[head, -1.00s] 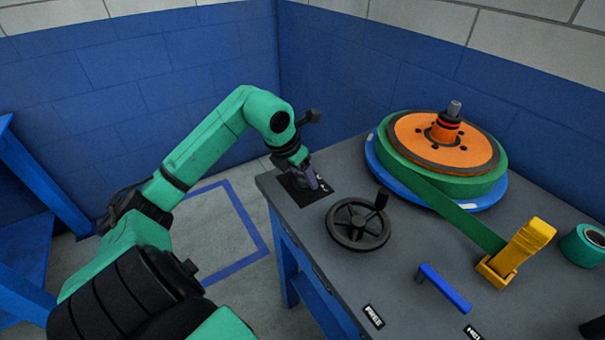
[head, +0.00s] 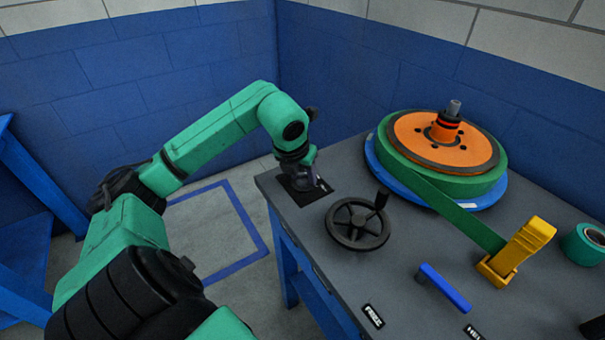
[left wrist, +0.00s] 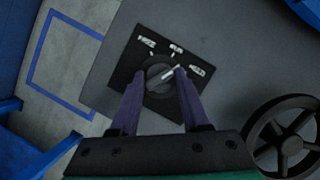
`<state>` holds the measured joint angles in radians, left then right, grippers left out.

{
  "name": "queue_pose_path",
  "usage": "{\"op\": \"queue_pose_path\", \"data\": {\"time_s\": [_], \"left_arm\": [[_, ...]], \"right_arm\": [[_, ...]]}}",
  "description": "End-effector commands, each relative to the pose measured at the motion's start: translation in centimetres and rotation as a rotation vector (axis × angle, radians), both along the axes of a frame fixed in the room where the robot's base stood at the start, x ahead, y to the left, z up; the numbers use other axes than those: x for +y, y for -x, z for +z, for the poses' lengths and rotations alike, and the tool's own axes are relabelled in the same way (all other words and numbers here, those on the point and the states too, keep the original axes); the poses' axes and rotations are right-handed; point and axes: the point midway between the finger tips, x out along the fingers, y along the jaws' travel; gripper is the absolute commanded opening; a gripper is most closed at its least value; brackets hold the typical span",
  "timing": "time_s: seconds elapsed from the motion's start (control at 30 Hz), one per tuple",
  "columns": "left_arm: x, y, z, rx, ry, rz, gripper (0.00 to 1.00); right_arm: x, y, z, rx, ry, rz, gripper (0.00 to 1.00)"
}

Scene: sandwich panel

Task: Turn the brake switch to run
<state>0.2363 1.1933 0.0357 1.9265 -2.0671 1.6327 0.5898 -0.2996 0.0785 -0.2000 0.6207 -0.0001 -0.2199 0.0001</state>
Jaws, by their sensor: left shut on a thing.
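The brake switch is a round dark knob (left wrist: 160,84) with a white pointer line, on a black plate (left wrist: 118,88) with three white labels too blurred to read surely. The pointer aims up and right in the left wrist view, between the middle and right labels, closer to the right one. My left gripper (left wrist: 159,74) has its two purple fingers on either side of the knob, shut on it. In the head view my left gripper (head: 304,184) reaches down onto the plate (head: 293,194) at the table's far left corner, hiding the knob. My right gripper is not in view.
A black handwheel (head: 357,236) with an upright handle stands close beside the plate. An orange and green reel (head: 455,185) sits behind it, its green strip running to a yellow part (head: 525,245). A blue handle (head: 445,287) and a green roll (head: 583,245) are further right.

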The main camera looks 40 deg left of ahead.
Motion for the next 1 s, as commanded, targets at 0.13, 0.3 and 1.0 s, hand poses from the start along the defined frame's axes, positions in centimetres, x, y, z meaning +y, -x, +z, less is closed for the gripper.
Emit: {"op": "queue_pose_path", "data": {"time_s": [0.13, 0.3, 1.0], "left_arm": [[0.0, -0.1, 0.4, -0.004, -0.004, 0.13, 0.0], [-0.1, -0.2, 0.4, -0.005, -0.002, 0.269, 0.0], [-0.2, -0.2, 0.1, -0.004, -0.001, 0.502, 0.0]], "right_arm": [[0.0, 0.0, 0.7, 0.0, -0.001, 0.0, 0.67], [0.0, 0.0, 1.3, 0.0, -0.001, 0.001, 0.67], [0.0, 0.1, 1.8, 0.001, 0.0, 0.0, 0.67]]}}
